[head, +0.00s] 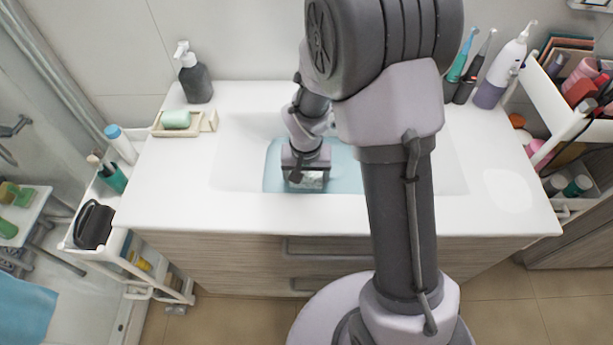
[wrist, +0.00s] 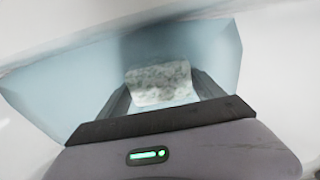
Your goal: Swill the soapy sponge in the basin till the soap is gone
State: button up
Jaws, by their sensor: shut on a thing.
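My gripper (head: 306,178) reaches down into the pale blue basin (head: 273,172), which sits in the white sink of the vanity. It is shut on the sponge (wrist: 160,82), a pale block with grey speckles, seen between the two fingers in the wrist view. The sponge also shows just below the fingers in the head view (head: 313,181). Blue basin (wrist: 60,90) surrounds it in the wrist view. I cannot tell how much soap is on the sponge, or how deep it is in water. My arm hides part of the basin in the head view.
A grey pump bottle (head: 196,82) and a soap dish (head: 162,128) with green soap stand at the counter's back left. Electric toothbrushes (head: 462,60) and a white-purple device (head: 503,70) stand at the back right. Carts flank both sides. The counter's front right is clear.

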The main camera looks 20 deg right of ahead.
aim_at(307, 177)
jog(key=shift+w+a, duration=0.1)
jog(key=shift+a, duration=0.2)
jog(key=shift+d, duration=0.4)
jog(key=shift+r, duration=0.1)
notch_tip(307, 177, up, 14)
jog(key=p, duration=1)
dwell(1.0)
